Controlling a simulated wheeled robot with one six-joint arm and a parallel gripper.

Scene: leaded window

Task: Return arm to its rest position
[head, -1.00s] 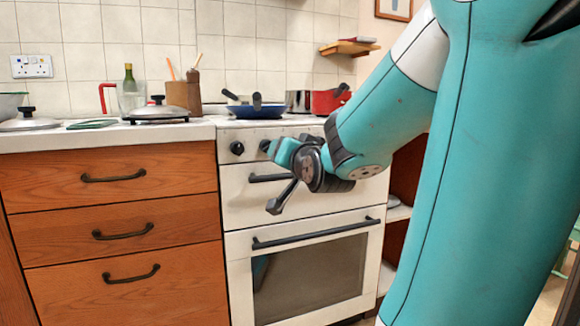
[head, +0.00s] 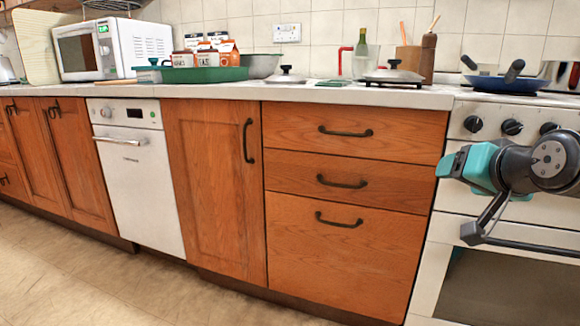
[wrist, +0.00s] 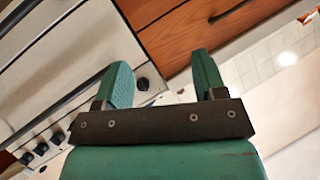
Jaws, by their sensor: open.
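My gripper (head: 462,165) shows at the right edge of the head view, in front of the white cooker (head: 450,215) and close to the right end of the wooden drawers. The wrist view shows the two teal fingers of my gripper (wrist: 164,75) spread apart with nothing between them. The cooker front and its dark knobs lie beyond the left finger, and a wooden drawer front (wrist: 180,28) lies beyond the gap. Most of my arm is out of the head view.
A worktop (head: 350,95) runs above wooden cupboards and a white dishwasher (head: 140,170). On it stand a microwave (head: 110,48), a green tray (head: 205,75) with cartons, and a lidded pan (head: 393,75). A blue pan (head: 505,84) sits on the cooker. The floor (head: 90,275) at front left is clear.

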